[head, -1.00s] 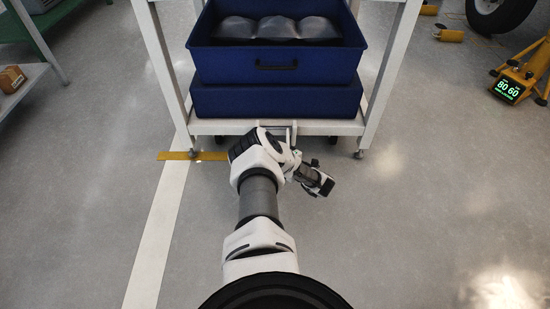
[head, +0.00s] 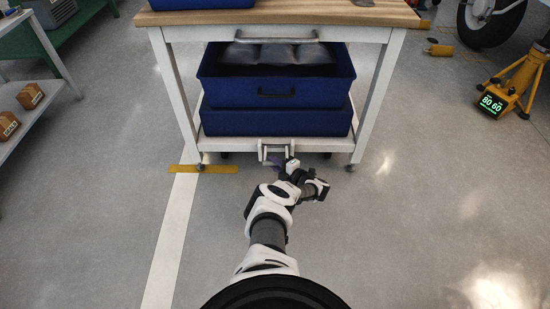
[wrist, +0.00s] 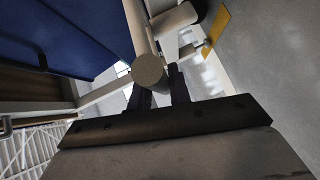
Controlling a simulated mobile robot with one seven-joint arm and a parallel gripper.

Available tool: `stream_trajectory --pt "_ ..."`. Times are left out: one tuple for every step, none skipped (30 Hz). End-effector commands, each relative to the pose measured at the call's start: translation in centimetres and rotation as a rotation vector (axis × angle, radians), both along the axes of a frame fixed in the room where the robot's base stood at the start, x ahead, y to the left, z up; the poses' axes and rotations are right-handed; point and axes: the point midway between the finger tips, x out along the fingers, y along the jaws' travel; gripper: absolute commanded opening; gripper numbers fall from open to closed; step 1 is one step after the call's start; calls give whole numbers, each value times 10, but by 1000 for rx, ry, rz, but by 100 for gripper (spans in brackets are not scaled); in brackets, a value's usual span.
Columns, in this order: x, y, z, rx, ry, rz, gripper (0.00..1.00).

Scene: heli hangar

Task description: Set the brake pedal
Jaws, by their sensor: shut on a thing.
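The brake pedal (head: 263,151) is a pale bracket with a crossbar, low at the middle of the cart's front edge, just above the floor. It shows close up in the wrist view as a pale bar with a round grey end (wrist: 149,70). My gripper (head: 282,166) is at the pedal, low in front of the cart. In the wrist view its two dark fingers (wrist: 160,90) reach to the pedal, and it is shut on it. The round end hides part of the fingertips, so the exact contact is hidden.
The cart (head: 372,100) has a wooden top, white legs on casters and blue bins (head: 275,121) on its lower shelf. A yellow floor strip (head: 203,169) lies by its left caster. A yellow stand (head: 512,88) with a green display is at right. The floor between is clear.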

Motion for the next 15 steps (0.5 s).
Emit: stream_trajectory --pt "2 0 11 1 -6 -1 0" --pt "3 0 13 2 -6 -1 0" --pt "3 0 15 1 -6 -2 0" --pt "4 0 17 1 -6 -2 0" --pt "5 0 19 2 -6 -2 0" --pt "6 0 21 2 -6 -2 0" --pt "6 0 22 2 -6 -2 0" --pt "6 0 23 2 -6 -1 0" --pt "7 0 25 2 -6 -1 0" --pt "8 0 26 2 -6 -2 0" --pt "8 0 26 1 -6 -3 0" --pt "9 -1 27 1 -6 -3 0" --pt "9 -1 28 1 -6 -3 0" --pt "9 0 29 1 -6 -3 0" --pt "10 -1 30 1 -6 -3 0"
